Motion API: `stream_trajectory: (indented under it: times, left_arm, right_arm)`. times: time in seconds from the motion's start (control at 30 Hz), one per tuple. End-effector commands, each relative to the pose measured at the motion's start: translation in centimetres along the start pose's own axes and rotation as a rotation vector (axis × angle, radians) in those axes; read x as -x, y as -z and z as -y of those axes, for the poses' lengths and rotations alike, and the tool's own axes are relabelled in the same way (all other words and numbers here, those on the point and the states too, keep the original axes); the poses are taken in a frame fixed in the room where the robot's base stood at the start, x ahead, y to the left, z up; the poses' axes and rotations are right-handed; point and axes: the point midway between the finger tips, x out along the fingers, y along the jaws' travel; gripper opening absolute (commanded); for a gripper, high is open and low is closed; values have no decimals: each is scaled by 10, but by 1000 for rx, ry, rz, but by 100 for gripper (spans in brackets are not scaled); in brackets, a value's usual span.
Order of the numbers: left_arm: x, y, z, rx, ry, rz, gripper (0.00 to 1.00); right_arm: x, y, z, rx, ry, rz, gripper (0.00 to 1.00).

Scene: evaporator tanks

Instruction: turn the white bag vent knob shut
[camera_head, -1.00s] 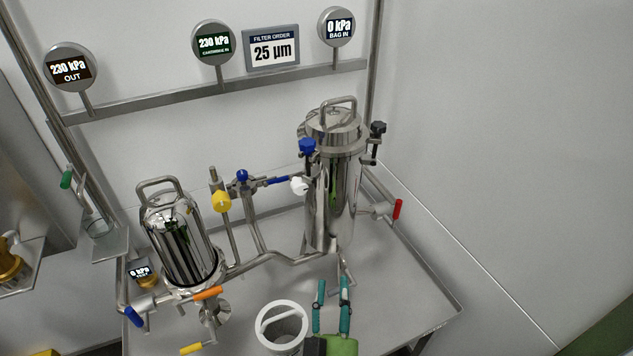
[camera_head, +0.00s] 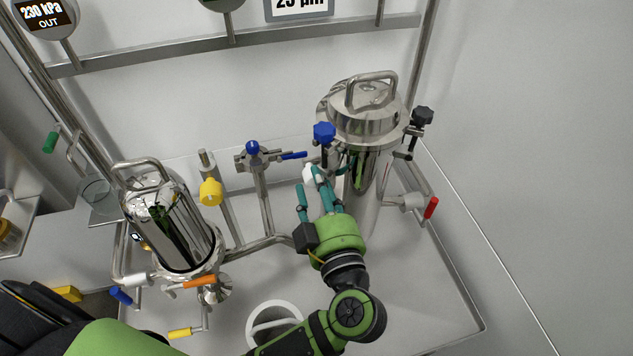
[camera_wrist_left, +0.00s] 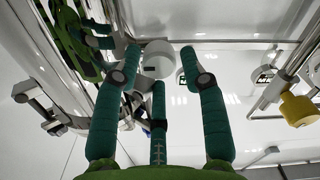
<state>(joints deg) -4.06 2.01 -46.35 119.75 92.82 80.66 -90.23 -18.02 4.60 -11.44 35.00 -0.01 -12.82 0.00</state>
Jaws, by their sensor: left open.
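The white bag vent knob (camera_head: 308,172) is on the left side of the tall steel bag housing (camera_head: 368,185), below a blue knob (camera_head: 324,132). My left gripper (camera_head: 313,182) is open, its teal fingers pointing up at the white knob and partly covering it. In the left wrist view the white knob (camera_wrist_left: 158,58) shows between the tips of the two outer fingers (camera_wrist_left: 160,66), with the third finger below it. I cannot tell whether any finger touches it. My right gripper is not in view.
A blue-handled valve (camera_head: 253,150) and a yellow knob (camera_head: 211,192) stand left of the gripper. A black knob (camera_head: 422,117) and a red handle (camera_head: 431,207) are right of the housing. A white bucket (camera_head: 274,308) is below my arm. The front right of the tray is clear.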

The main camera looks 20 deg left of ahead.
Motion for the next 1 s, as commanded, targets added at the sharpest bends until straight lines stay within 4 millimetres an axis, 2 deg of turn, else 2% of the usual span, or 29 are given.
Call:
stream_trajectory:
  times: [0.2,0.33,0.37,0.4,0.43,0.47,0.77,1.0]
  left_arm:
    - [-7,0,0,1,0,0,42]
    - [-6,0,0,1,0,0,42]
    - [-6,0,0,0,0,0,34]
    - [-6,0,0,1,0,0,18]
    - [-6,0,0,0,0,0,6]
    - [-6,0,0,0,0,0,0]
    - [-6,1,0,20,2,0,0]
    - [-6,2,0,133,3,1,0]
  right_arm:
    - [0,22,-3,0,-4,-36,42]
    - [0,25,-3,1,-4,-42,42]
    - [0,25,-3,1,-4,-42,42]
    - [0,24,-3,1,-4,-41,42]
    - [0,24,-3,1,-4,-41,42]
    - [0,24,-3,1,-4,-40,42]
    - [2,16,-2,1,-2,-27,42]
    - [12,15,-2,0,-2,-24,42]
